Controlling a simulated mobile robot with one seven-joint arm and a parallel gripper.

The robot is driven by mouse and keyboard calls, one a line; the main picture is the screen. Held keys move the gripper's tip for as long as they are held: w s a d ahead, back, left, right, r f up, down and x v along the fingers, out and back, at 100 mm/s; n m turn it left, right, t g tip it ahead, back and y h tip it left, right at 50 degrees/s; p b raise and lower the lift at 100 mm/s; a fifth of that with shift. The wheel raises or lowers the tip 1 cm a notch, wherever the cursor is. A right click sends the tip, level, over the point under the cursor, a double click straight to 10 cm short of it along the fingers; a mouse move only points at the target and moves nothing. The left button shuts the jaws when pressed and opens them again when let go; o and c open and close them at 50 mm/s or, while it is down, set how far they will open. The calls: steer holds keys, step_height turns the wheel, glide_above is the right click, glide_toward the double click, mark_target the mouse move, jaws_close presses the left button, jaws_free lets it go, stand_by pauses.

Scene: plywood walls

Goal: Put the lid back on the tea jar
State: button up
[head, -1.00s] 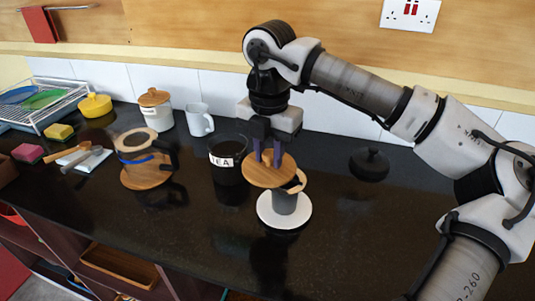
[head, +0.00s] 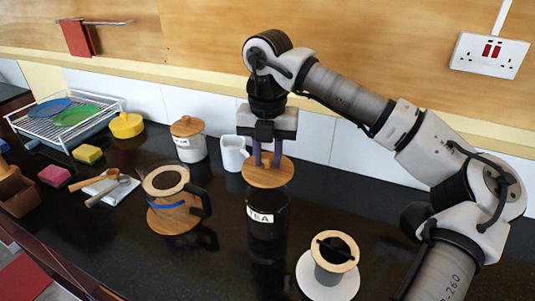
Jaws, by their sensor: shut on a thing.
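The tea jar (head: 267,221) is dark, with a white TEA label facing me, and stands upright on the black counter. My gripper (head: 266,160) points down and is shut on the round wooden lid (head: 252,174) by its middle. The lid is level and overlaps the top of the jar in the head view.
A glass jug on a wooden base (head: 178,215) stands left of the jar. A grey cup with a wooden collar (head: 336,256) on a white saucer (head: 312,289) stands front right. A white mug (head: 233,153) and a lidded canister (head: 189,143) stand behind.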

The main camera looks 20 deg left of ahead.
steer(key=shift+s+f, duration=0.15)
steer(key=shift+f, duration=0.35)
steer(key=shift+f+b, duration=2)
steer(key=shift+f, duration=0.6)
steer(key=shift+f+b, duration=0.15)
steer(key=shift+b, duration=0.65)
stand_by(0.4)
steer(key=o, duration=1.5)
steer(key=shift+o, duration=0.2)
